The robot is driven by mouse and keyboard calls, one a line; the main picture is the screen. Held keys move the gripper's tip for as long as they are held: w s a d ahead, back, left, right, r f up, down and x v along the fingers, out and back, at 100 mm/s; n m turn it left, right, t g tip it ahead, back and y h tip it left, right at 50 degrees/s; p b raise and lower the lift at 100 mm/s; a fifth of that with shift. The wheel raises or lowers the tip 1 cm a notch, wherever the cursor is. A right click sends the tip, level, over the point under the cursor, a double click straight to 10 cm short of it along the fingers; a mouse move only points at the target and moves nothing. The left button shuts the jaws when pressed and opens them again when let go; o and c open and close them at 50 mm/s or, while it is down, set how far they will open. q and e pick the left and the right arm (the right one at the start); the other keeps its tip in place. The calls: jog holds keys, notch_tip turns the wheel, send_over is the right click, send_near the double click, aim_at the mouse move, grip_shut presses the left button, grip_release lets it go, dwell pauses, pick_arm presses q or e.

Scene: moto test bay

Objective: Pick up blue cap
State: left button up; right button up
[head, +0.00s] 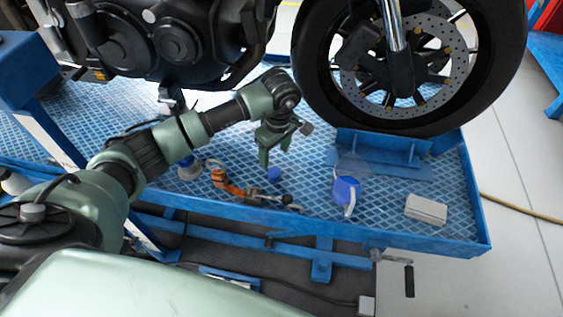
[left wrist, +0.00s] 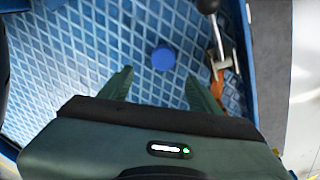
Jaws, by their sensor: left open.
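The blue cap (head: 275,174) is a small round disc lying on the blue lift platform, just below my left gripper in the head view. In the left wrist view the cap (left wrist: 163,58) lies beyond the fingertips, between their lines and slightly toward the right finger. My left gripper (head: 275,157) is open and points down, with nothing between its fingers. Its two green fingers also show in the left wrist view (left wrist: 159,86), apart from the cap. My right gripper is not in view.
A tool with an orange part (head: 228,184) lies left of the cap. A blue round item with a white handle (head: 346,191) and a pale box (head: 426,209) lie to the right. The motorcycle wheel (head: 405,60) stands behind. The platform (head: 390,218) has a raised blue edge.

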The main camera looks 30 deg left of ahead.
aim_at(274, 172)
pick_arm(q)
jog(key=shift+a+f, duration=0.1)
jog(key=shift+a, duration=0.2)
jog(key=f, duration=0.6)
jog(key=shift+s+d+f+b, duration=0.2)
jog(key=shift+s+d+b, duration=0.05)
jog(key=shift+d+b, duration=0.1)
jog(key=shift+a+f, duration=0.1)
jog(key=shift+f, duration=0.4)
jog(key=c, duration=1.4)
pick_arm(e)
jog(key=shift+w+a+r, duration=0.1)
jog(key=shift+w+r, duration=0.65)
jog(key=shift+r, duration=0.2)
